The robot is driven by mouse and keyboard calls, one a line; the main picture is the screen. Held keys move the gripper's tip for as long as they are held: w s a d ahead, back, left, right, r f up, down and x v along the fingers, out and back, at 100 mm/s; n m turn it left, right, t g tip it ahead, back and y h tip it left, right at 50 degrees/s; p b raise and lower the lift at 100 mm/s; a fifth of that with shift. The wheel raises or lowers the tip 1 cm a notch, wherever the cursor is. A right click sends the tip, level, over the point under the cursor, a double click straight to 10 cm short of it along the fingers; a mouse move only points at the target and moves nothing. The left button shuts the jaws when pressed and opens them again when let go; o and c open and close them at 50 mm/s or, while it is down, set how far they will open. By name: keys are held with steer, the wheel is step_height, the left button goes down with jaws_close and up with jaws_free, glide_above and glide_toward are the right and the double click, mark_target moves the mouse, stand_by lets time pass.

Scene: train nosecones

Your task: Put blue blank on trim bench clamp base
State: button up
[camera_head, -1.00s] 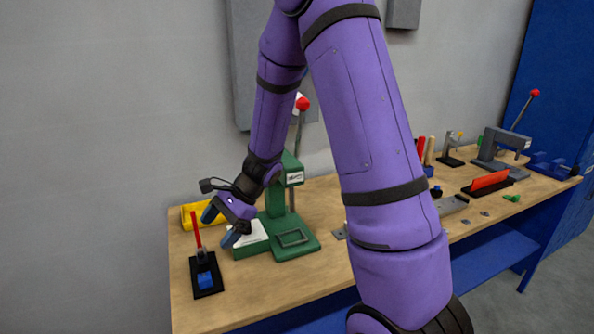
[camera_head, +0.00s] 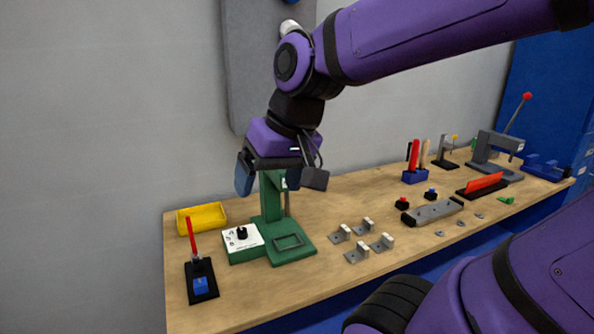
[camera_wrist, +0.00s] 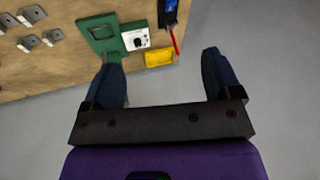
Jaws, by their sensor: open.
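A blue block (camera_head: 201,285), which looks like the blue blank, sits on the front part of the black clamp base (camera_head: 206,298) at the left end of the bench. The clamp's red handle (camera_head: 192,238) stands up behind it. In the wrist view the blue block (camera_wrist: 171,5) shows near the top edge, with the red handle (camera_wrist: 175,41) beside it. Whether the clamp presses on the block I cannot tell. My gripper (camera_head: 268,182) is open and empty, raised above the green press, up and right of the clamp. Its two fingers also show spread in the wrist view (camera_wrist: 160,68).
The green press (camera_head: 290,256) with a white-topped dial box (camera_head: 243,252) stands right of the clamp. A yellow bin (camera_head: 203,217) lies behind. Several metal brackets (camera_head: 357,254) and a grey fixture (camera_head: 433,212) lie further right. The bench front between clamp and brackets is clear.

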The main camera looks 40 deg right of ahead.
steer(key=shift+n+t+h, duration=0.7)
steer(key=shift+n+h, duration=0.2)
steer(key=s, duration=0.1)
steer(key=s+d+r, duration=0.2)
steer(key=s, duration=0.1)
steer(key=shift+c, duration=0.5)
